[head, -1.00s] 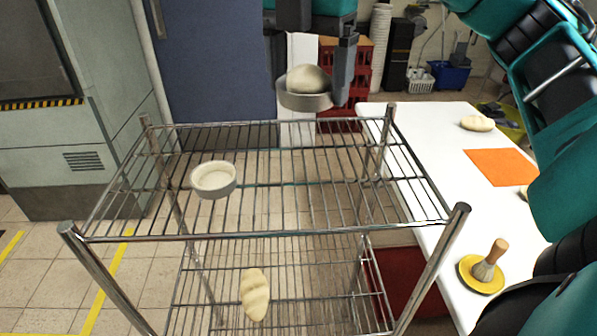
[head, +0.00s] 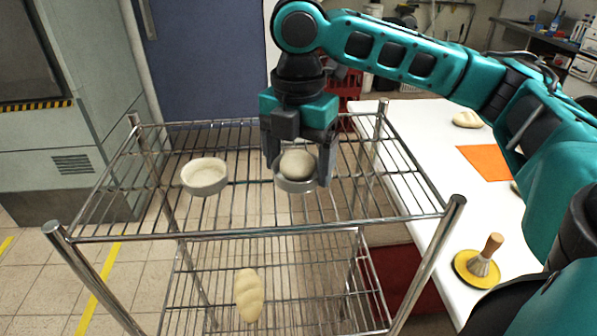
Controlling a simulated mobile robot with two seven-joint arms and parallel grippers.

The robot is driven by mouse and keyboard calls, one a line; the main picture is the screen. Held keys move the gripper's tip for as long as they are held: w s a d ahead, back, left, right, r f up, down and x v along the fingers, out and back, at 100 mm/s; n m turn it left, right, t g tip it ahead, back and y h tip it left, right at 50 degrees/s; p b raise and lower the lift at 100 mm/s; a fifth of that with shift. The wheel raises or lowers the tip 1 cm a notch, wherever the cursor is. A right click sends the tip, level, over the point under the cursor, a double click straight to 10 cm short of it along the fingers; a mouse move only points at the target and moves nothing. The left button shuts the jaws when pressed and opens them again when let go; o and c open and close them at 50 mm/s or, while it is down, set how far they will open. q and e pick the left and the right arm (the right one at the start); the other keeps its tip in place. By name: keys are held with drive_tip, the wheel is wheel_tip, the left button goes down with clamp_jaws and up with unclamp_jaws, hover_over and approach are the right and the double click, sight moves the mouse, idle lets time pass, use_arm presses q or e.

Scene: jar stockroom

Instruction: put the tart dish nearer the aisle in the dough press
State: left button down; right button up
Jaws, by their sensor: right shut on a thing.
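A wire rack (head: 270,234) stands in front of me. One round, pale tart dish (head: 205,178) sits on its upper shelf at the left, and it looks empty. A second tart dish (head: 296,186) with a ball of dough (head: 298,163) in it is between the fingers of my right gripper (head: 298,172). I cannot tell whether the dish touches the wires. My left gripper is not in view. I cannot make out a dough press for certain.
A loaf-shaped dough piece (head: 249,294) lies on the rack's lower shelf. A grey-green cabinet (head: 60,135) stands at the left.

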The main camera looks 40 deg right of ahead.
drive_tip(key=shift+f, duration=1.05)
drive_tip(key=shift+f, duration=0.1)
drive_tip(key=o, duration=0.9)
